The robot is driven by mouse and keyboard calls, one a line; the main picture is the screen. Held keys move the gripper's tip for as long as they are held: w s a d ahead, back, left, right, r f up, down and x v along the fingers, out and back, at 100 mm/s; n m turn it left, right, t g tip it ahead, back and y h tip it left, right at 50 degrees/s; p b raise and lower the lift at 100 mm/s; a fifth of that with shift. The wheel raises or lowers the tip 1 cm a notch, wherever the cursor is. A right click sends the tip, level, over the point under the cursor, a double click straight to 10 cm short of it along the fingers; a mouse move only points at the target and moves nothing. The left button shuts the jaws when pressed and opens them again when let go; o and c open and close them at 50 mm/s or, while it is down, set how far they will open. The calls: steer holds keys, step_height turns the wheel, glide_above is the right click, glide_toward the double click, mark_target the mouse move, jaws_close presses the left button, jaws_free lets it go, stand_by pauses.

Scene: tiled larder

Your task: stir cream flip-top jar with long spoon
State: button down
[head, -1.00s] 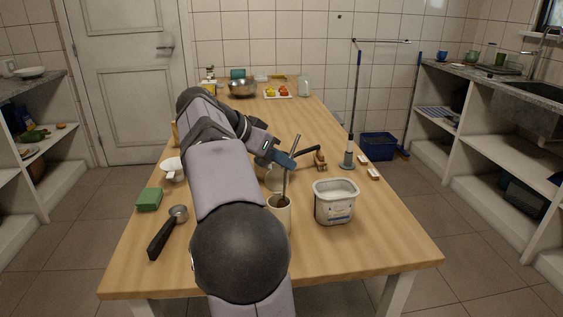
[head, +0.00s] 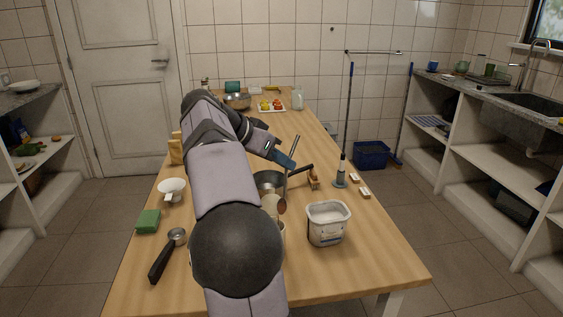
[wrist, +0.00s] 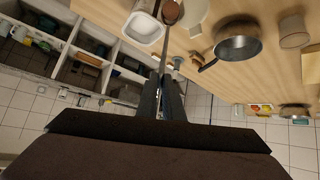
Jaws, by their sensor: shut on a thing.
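My gripper (head: 285,161) is shut on the upper handle of the long spoon (head: 291,170). The spoon hangs steeply, with its brown bowl at the lower end. The cream flip-top jar (head: 283,233) stands near the table's front, mostly hidden behind my arm; its raised round lid (head: 269,202) shows beside the spoon bowl. The bowl appears above the jar's mouth, clear of it. In the wrist view the spoon (wrist: 169,43) runs up from my gripper (wrist: 163,78), its whole bowl visible near the top edge.
A white tub (head: 327,224) stands right of the jar. A saucepan (head: 268,181) stands behind, its handle pointing right. A green sponge (head: 148,221), a black-handled scoop (head: 167,257) and a white cup (head: 172,188) are at left. A grey-based upright tool (head: 340,180) stands at right.

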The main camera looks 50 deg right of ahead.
steer(key=shift+r, duration=0.15)
steer(key=shift+r+p, duration=1.7)
steer(key=shift+r, duration=0.3)
